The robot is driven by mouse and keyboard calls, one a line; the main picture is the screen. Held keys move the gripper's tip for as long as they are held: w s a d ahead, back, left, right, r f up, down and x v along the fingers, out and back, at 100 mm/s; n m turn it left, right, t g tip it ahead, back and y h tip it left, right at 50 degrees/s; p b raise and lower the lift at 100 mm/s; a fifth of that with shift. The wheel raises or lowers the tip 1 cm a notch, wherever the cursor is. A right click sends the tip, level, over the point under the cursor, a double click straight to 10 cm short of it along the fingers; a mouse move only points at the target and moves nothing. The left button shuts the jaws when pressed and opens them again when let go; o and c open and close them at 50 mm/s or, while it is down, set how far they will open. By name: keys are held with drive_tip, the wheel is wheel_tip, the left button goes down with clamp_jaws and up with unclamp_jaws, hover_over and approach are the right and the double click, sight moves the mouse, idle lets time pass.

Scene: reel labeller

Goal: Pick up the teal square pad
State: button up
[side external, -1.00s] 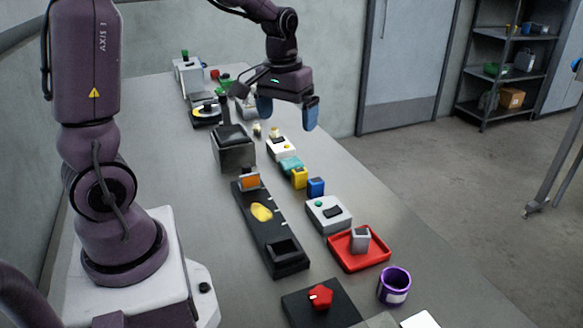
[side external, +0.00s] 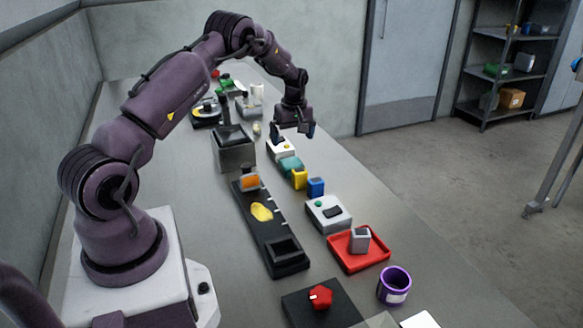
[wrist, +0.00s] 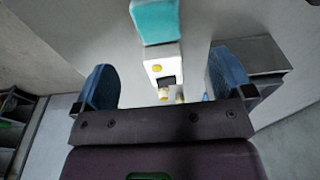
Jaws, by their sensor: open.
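The teal square pad (side external: 291,164) lies on the table between a white box and a yellow block in the side external view. In the wrist view the teal pad (wrist: 155,20) shows at the top centre, cut by the frame edge. My gripper (side external: 293,131) is above the white box, just beyond the pad. Its blue fingers are apart in the wrist view (wrist: 165,85), with nothing held between them. The exact height of the fingers above the box is hard to tell.
The white box (side external: 280,149) has a yellow button and is close to the pad. A yellow block (side external: 299,179) and a blue block (side external: 316,187) stand on its near side. A dark grey box (side external: 235,152) stands to the left. The table is clear to the right.

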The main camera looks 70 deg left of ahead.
sight(292, 162)
drive_tip(key=f, duration=0.3)
drive_tip(key=a+f, duration=0.1)
drive_tip(key=f, duration=0.6)
drive_tip(key=shift+w+a+f, duration=0.1)
drive_tip(key=shift+w+a, duration=0.1)
drive_tip(key=c, duration=1)
drive_tip(key=shift+r, duration=0.6)
wheel_tip(292, 162, up, 2)
drive_tip(key=shift+s+d+r, duration=0.1)
drive_tip(key=shift+r, duration=0.15)
drive_tip(key=s+d+r, duration=0.1)
drive_tip(key=s+r, duration=0.1)
drive_tip(key=r, duration=0.1)
drive_tip(key=s+d+r, duration=0.1)
drive_tip(key=shift+d+r, duration=0.3)
drive_tip(key=shift+r, duration=0.1)
drive_tip(key=s+d+r, duration=0.4)
drive_tip(key=s+d, duration=0.2)
drive_tip(key=s, duration=0.1)
drive_tip(key=shift+s+r, duration=0.3)
drive_tip(key=shift+d, duration=0.1)
